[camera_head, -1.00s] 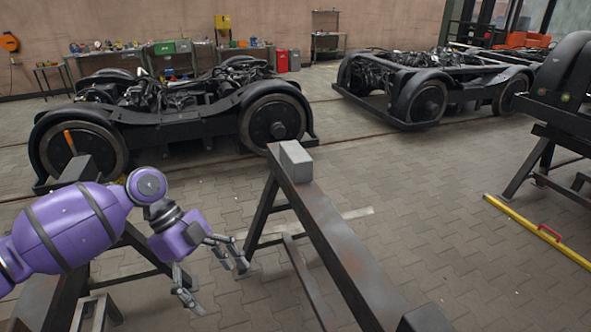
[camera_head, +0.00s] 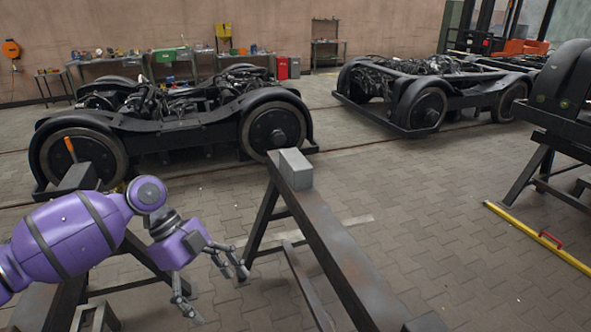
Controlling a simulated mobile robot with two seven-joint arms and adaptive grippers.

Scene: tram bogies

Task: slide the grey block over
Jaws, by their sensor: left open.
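The grey block (camera_head: 296,169) sits on the far end of the dark steel beam (camera_head: 345,262) of a trestle, in the middle of the view. My left gripper (camera_head: 214,294) is open and empty, its fingers pointing down and to the right. It is left of the beam and nearer to me than the block, clearly apart from both in the picture. My right gripper is not in view.
A second trestle (camera_head: 140,254) stands at the left, partly behind my left arm. Tram bogies (camera_head: 178,118) stand behind, another (camera_head: 432,92) to the right. A yellow bar (camera_head: 540,238) with a red handle lies on the paved floor at right. Floor between is clear.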

